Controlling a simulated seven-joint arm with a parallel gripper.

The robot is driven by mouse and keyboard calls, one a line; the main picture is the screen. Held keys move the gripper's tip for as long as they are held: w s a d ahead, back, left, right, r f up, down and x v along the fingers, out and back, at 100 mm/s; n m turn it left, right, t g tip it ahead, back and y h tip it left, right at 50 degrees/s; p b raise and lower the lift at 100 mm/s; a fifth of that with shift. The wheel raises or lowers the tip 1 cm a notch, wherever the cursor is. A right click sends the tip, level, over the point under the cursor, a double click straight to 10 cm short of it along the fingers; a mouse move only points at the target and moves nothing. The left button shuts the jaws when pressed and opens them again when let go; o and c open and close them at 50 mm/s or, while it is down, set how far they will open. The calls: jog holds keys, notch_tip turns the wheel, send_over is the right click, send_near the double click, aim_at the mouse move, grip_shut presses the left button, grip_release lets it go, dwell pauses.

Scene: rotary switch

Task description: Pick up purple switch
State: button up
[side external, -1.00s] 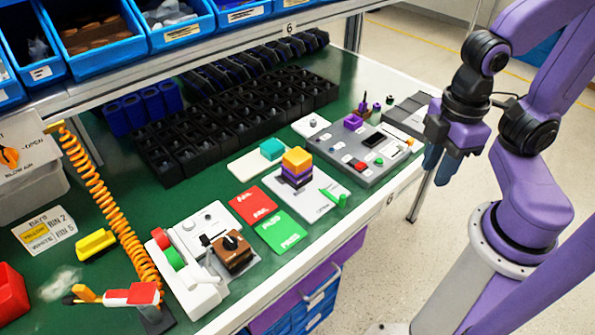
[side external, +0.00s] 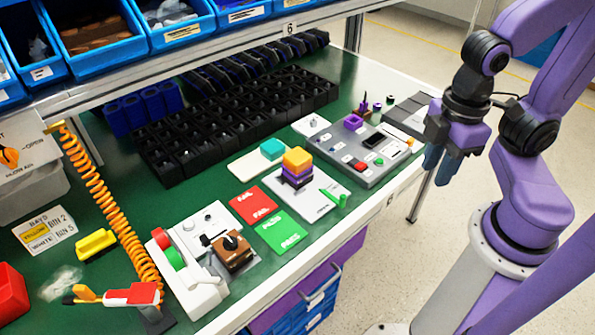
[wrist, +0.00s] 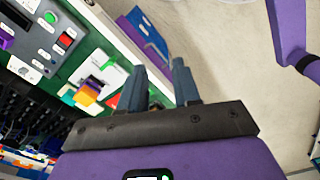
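A small purple square piece (side external: 353,121) sits on the left back part of a grey control panel on the green bench. A block stack (side external: 297,168) with a yellow top and a purple layer stands on a white plate nearby; it also shows in the wrist view (wrist: 88,92). I cannot tell which purple part is the switch. My gripper (side external: 436,166) hangs off the bench's right edge, apart from everything. In the wrist view its two blue-grey fingers (wrist: 160,75) stand apart with nothing between them.
The grey panel (side external: 345,165) carries buttons and a dark screen. Red (side external: 253,205) and green (side external: 280,232) cards lie in front of the stack. A brown block with a black knob (side external: 233,252) is at front left. Black bins (side external: 235,125) fill the back. Open floor lies right.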

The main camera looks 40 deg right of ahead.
jog(key=o, duration=1.2)
jog(key=shift+a, duration=0.1)
jog(key=w+a+f+m+y, duration=0.2)
jog(key=a+f+m+y, duration=0.15)
jog(key=a+f, duration=0.35)
jog(key=m+t+h, duration=0.4)
jog(key=m+t, duration=0.5)
jog(key=t, duration=0.4)
send_near(305, 162)
jog(key=x, duration=1)
jog(key=shift+x, duration=2.6)
